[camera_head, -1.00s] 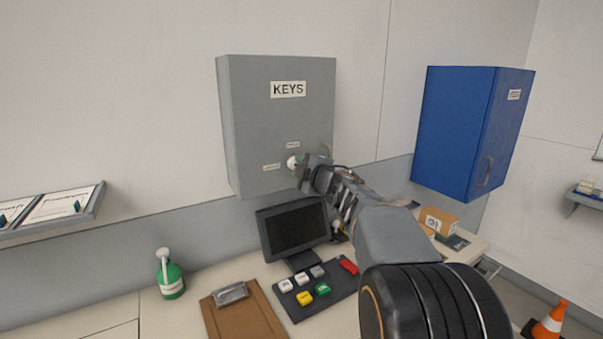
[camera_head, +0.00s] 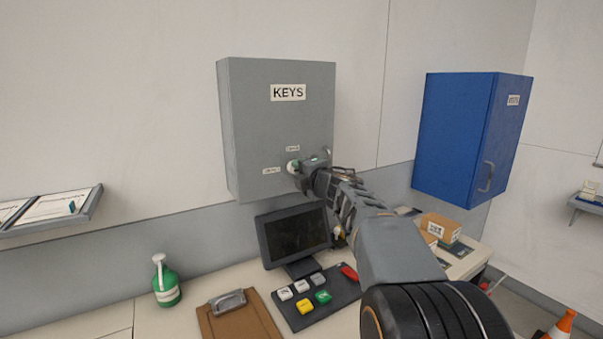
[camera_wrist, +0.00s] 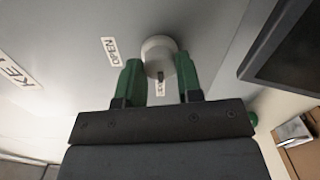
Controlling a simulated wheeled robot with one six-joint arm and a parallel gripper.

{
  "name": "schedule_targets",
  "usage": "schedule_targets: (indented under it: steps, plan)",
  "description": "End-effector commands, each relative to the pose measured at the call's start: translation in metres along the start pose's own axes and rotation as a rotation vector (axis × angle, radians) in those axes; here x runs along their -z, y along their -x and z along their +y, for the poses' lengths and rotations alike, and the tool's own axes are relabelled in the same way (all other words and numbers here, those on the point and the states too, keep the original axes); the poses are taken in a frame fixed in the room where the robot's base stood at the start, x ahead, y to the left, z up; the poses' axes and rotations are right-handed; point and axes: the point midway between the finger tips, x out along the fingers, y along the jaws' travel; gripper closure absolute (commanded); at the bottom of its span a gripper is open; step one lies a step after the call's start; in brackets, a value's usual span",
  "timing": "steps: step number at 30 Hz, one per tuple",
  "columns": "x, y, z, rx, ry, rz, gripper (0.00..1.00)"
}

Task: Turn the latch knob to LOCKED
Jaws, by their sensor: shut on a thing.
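The latch knob (camera_wrist: 158,48) is a round white knob on the front of the grey KEYS cabinet; in the head view the knob (camera_head: 292,166) shows at my gripper's tip. My gripper (camera_wrist: 159,78) has its two green fingers on either side of the knob, shut on it. A dark mark on the knob's rim faces the gap between the fingers. The OPEN label (camera_wrist: 111,51) is beside the knob.
The grey cabinet (camera_head: 275,120) hangs on the wall above a monitor (camera_head: 294,235) and a button panel (camera_head: 318,295). A blue cabinet (camera_head: 455,140) hangs to the right. A green bottle (camera_head: 166,285) and a clipboard (camera_head: 240,320) are on the desk.

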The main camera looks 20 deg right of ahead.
Motion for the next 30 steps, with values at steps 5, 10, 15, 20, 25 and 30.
schedule_targets:
  steps: [5,10,15,20,25,30]
  plan:
    - [0.0,0.0,0.0,0.001,0.005,0.001,0.91]
    - [0.0,0.0,0.0,0.001,0.004,0.0,0.91]
    - [0.0,0.0,0.0,0.001,0.004,0.0,0.53]
    - [0.0,0.0,0.0,0.001,0.003,0.0,0.41]
    - [0.0,0.0,0.0,0.001,0.003,0.0,0.41]
    - [-0.001,0.011,0.001,-0.002,0.004,-0.002,0.41]
